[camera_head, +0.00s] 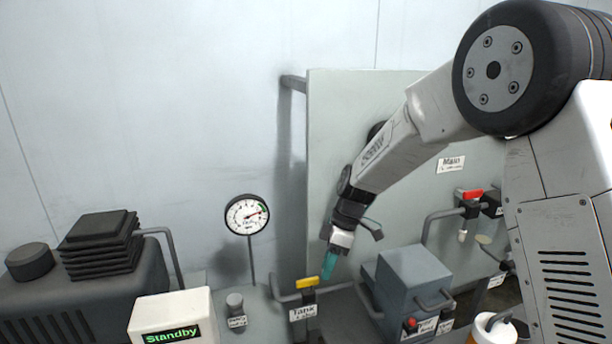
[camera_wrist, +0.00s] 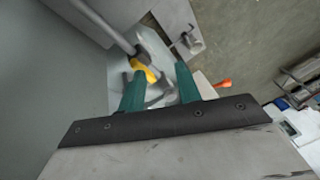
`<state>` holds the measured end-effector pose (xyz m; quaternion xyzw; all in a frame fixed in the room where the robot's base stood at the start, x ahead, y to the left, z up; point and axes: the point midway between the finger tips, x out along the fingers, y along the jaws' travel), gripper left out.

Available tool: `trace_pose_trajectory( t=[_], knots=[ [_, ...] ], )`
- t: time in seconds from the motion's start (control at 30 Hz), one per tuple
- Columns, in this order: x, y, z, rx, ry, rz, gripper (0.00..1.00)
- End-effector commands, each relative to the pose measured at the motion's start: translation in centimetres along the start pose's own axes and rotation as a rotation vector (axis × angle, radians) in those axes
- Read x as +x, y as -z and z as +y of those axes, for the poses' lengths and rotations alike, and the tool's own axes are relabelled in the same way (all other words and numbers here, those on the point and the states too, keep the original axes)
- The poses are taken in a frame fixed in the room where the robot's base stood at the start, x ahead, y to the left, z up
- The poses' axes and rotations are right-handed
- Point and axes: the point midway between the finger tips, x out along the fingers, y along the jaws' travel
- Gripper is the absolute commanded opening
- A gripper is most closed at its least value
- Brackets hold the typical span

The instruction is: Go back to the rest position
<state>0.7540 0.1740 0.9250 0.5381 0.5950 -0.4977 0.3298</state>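My gripper (camera_head: 329,265) has teal fingers and points down near the middle of the head view, just above and right of the yellow-handled valve (camera_head: 307,282) labelled "Tank". In the wrist view the two fingers of my gripper (camera_wrist: 159,68) stand apart with nothing between them. The yellow handle (camera_wrist: 145,71) shows beyond the fingertips, on a grey pipe. I cannot tell the exact distance to it, but no grip on it shows.
A panel (camera_head: 335,120) stands behind my arm, with a red-handled valve (camera_head: 470,194) marked "Main". A grey box (camera_head: 405,285) is right of my gripper. A gauge (camera_head: 247,214), a "Standby" display (camera_head: 172,312) and a dark machine (camera_head: 75,290) are left. The upper left is clear.

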Motion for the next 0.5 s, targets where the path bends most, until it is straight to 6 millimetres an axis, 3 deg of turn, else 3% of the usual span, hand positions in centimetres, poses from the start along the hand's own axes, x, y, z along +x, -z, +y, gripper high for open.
trace_pose_trajectory(
  t=[0.27, 0.5],
  knots=[
    [-5.0, -4.8, -8.6, 0.524, 0.000, -0.109, 0.34],
    [-10.3, -10.0, -17.8, 0.953, -0.106, -0.164, 0.34]
  ],
)
